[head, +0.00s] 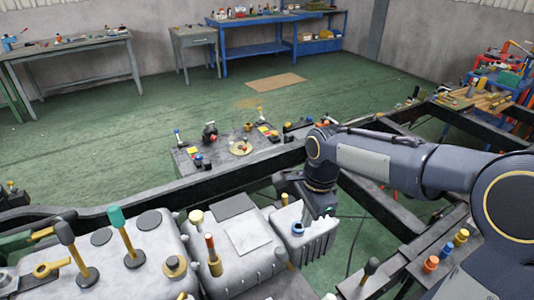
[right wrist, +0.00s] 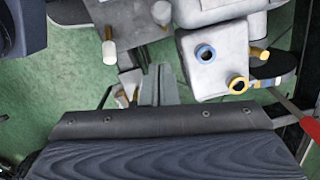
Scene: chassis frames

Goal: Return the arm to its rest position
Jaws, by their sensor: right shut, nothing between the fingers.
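My right arm (head: 385,165) comes in from the right and reaches across the black chassis frame. Its gripper (head: 308,204) points down beside the small grey casting (head: 312,240) at the right end of the engine block. In the right wrist view the gripper's fingers (right wrist: 159,86) are together with nothing between them, over green floor. The small casting, with a blue ring and a yellow ring, shows there to the right (right wrist: 212,75). My left gripper is not in view.
The grey engine block (head: 245,243) carries upright hammers and knobs. A grey tray (head: 225,153) with small parts lies behind it. Black chassis rails (head: 240,180) run around my arm. Orange and yellow pegs (head: 431,264) stand at lower right. Open green floor lies beyond.

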